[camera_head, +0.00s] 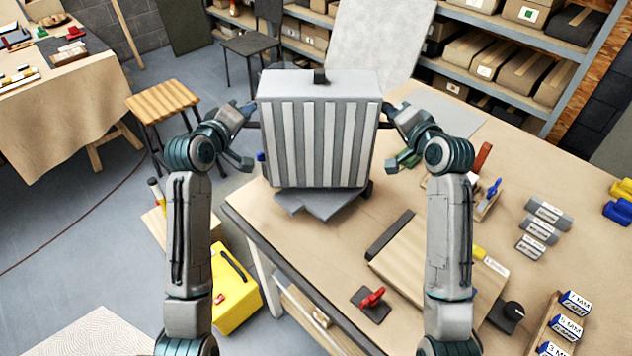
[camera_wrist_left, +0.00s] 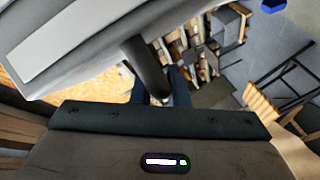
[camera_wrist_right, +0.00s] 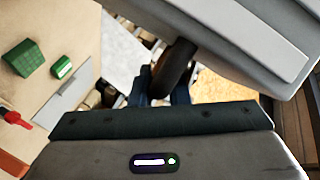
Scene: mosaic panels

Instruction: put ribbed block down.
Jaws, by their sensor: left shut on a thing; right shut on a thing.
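The ribbed block (camera_head: 318,140) is a large grey box with vertical light ribs on its front and a small dark knob on top. It looks upright over the near left corner of the workbench (camera_head: 290,228). A dark grey plate (camera_head: 322,204) shows just below it; I cannot tell whether they touch. My left gripper (camera_head: 252,112) is shut on the dark handle (camera_wrist_left: 146,68) at the block's left side. My right gripper (camera_head: 387,110) is shut on the dark handle (camera_wrist_right: 175,68) at its right side. The block hides the bench behind it.
A wooden board (camera_head: 425,265), a red toggle clamp (camera_head: 372,298) and grey labelled blocks (camera_head: 538,230) lie on the bench to the right. A wooden stool (camera_head: 163,100) and a yellow case (camera_head: 235,290) stand on the floor at the left.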

